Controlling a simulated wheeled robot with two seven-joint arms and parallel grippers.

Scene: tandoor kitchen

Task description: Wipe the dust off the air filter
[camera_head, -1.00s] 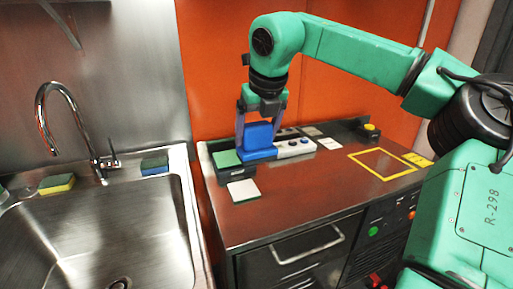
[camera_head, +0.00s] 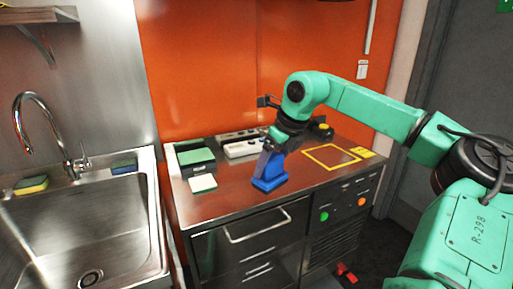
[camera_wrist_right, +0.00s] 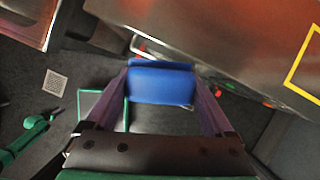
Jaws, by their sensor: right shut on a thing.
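My right gripper (camera_head: 270,162) is shut on a blue block-like tool (camera_head: 269,182), pointing down over the front part of the steel counter. In the right wrist view the tool (camera_wrist_right: 161,82) sits between both fingers, with dark floor behind it. I cannot tell whether it touches the counter. I cannot pick out the air filter for certain. A slatted grille (camera_head: 333,242) shows on the counter's front, and a yellow square outline (camera_head: 331,158) lies on the top. I see no clear dust. My left gripper is not in view.
A dark box with a green pad (camera_head: 196,157), a white pad (camera_head: 203,184) and a pale holder (camera_head: 242,149) stand on the counter's left and back. A sink (camera_head: 80,225) with sponges is at left.

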